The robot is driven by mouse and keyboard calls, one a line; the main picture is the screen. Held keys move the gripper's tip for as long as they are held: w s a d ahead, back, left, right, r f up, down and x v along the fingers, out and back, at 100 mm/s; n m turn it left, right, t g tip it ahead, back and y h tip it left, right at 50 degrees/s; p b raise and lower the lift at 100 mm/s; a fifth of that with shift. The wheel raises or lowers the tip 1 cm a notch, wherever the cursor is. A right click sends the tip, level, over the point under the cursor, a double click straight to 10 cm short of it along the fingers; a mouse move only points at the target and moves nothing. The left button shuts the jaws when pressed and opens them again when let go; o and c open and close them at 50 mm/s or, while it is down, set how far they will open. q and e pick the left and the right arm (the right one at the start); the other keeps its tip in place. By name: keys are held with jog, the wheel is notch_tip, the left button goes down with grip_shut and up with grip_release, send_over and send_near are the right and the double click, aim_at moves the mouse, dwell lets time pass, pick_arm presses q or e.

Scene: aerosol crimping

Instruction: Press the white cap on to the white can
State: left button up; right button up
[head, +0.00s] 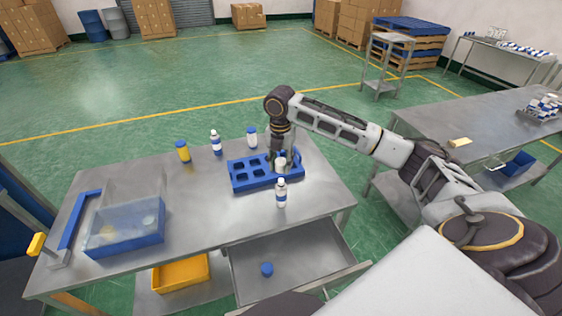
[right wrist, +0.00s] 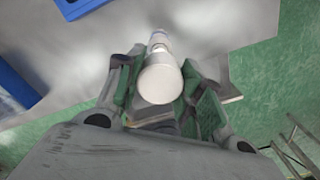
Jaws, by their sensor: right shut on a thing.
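My right gripper (head: 280,158) is over the right end of the blue rack (head: 238,184), pointing down. It is shut on a small white piece, which looks like the white cap (right wrist: 160,80) between its fingers in the right wrist view. My left gripper is not in view.
A clear-walled blue bin (head: 125,242) is at left. An open drawer (head: 300,270) below holds a blue cap (head: 267,269).

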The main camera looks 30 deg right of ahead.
aim_at(281, 180)
jog(key=shift+f, duration=3.55)
jog(key=o, duration=0.7)
jog(key=o, duration=0.6)
jog(key=shift+c, duration=0.2)
jog(key=shift+r, duration=0.1)
jog(key=shift+r, duration=3.35)
